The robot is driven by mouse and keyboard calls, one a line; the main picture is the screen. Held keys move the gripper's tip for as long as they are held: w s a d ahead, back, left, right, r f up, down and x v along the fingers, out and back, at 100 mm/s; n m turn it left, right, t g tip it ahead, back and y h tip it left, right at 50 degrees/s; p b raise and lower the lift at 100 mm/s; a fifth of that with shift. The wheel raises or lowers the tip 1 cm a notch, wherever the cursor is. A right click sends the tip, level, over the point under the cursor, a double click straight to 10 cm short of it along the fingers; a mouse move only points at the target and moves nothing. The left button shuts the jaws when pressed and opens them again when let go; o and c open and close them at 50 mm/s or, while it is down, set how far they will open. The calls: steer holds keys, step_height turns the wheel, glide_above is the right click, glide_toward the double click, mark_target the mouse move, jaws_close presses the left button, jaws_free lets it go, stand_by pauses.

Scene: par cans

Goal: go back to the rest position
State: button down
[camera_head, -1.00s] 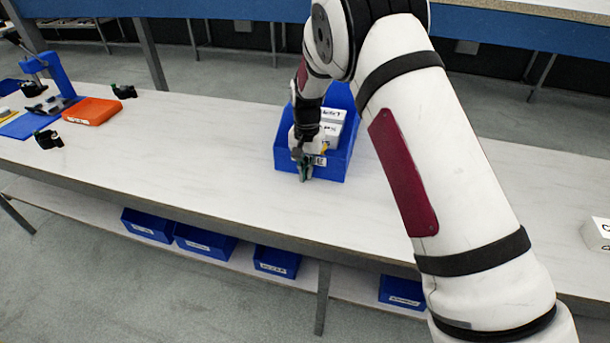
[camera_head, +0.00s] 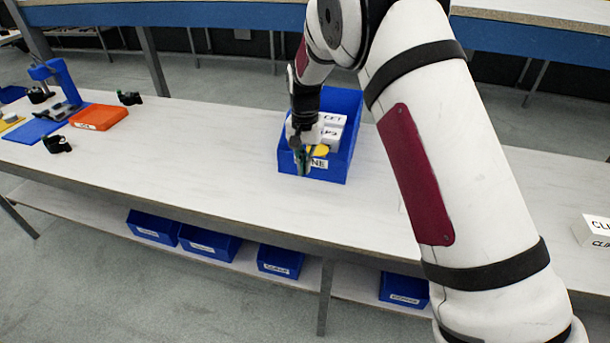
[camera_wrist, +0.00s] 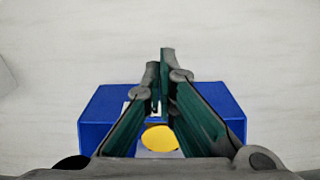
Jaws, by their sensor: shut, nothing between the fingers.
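My gripper (camera_head: 303,160) is shut and empty. In the head view it hangs in front of the near left part of a blue bin (camera_head: 341,166) on the white table. The bin holds white boxes (camera_head: 331,120) with black print and a yellow round thing (camera_head: 319,151) near its front. In the wrist view the shut fingers (camera_wrist: 164,75) reach across the blue bin (camera_wrist: 226,100), with the yellow thing (camera_wrist: 160,138) between and below them. The fingers hide part of the bin's front label.
An orange bin (camera_head: 99,117), a blue stand (camera_head: 58,80) and small black parts (camera_head: 57,144) are on the table at left. A white box (camera_head: 594,231) lies at the right edge. Blue bins (camera_head: 209,241) sit on the lower shelf. The table's middle left is clear.

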steer(key=s+d+r+n+t+p, duration=0.1)
steer(key=s+d+r+p, duration=0.15)
steer(key=s+r, duration=0.5)
steer(key=s+d+r+p, duration=0.2)
steer(key=s+d+r, duration=0.15)
steer(key=r, duration=0.75)
steer(key=s+d+r+n+t+p, duration=0.1)
steer(key=s+d+r+p, duration=0.1)
steer(key=s+r, duration=0.6)
steer(key=s+d+r+n+p, duration=0.1)
steer(key=s+d+r+p, duration=0.1)
steer(key=s, duration=0.6)
steer(key=s+d+r+t+p, duration=0.1)
steer(key=s+r+p, duration=0.1)
steer(key=s, duration=0.7)
steer(key=s+d+r+n+t+p, duration=0.1)
steer(key=s+r, duration=0.3)
steer(key=s, duration=0.4)
steer(key=shift+s+d+n+p, duration=0.3)
steer(key=shift+d+p, duration=0.1)
steer(key=shift+d, duration=0.45)
